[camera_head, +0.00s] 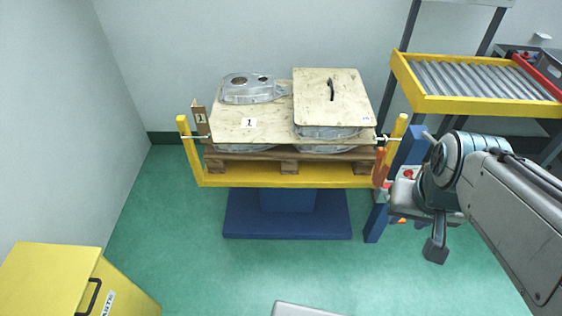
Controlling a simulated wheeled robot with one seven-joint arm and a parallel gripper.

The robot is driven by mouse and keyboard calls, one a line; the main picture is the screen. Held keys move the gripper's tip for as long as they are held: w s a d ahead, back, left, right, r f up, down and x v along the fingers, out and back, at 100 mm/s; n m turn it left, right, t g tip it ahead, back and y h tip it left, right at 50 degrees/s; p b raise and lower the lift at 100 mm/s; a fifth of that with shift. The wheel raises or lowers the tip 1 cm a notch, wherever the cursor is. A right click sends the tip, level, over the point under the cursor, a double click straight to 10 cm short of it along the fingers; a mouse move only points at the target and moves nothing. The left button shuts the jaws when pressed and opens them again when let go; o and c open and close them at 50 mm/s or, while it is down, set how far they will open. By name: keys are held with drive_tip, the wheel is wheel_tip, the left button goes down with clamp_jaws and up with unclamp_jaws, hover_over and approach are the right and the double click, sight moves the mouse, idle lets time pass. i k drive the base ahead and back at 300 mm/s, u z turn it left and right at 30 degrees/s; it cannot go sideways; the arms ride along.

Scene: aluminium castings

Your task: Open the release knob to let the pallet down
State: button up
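A wooden pallet (290,167) lies on the yellow forks and frame (290,180) of a lift with a blue base (287,222). It bears aluminium castings (252,88) and plywood sheets (240,126). A blue post (375,222) stands at the lift's right side. A small red knob-like part (408,174) shows on a pale panel there, and an orange handle-like part (381,167) is beside it; I cannot tell which is the release knob. My gripper (435,250) is right of the post, with one dark fingertip pointing down. Its opening is hidden from this side.
A yellow roller table (470,80) stands at the back right. A yellow cabinet (50,280) is at the lower left. The green floor in front of the lift is mostly clear.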

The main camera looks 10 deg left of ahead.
sight(409, 173)
drive_tip(key=z, duration=0.85)
drive_tip(key=k, duration=1.1)
drive_tip(key=u, duration=0.6)
drive_tip(key=i, duration=1.5)
drive_tip(key=z, duration=0.55)
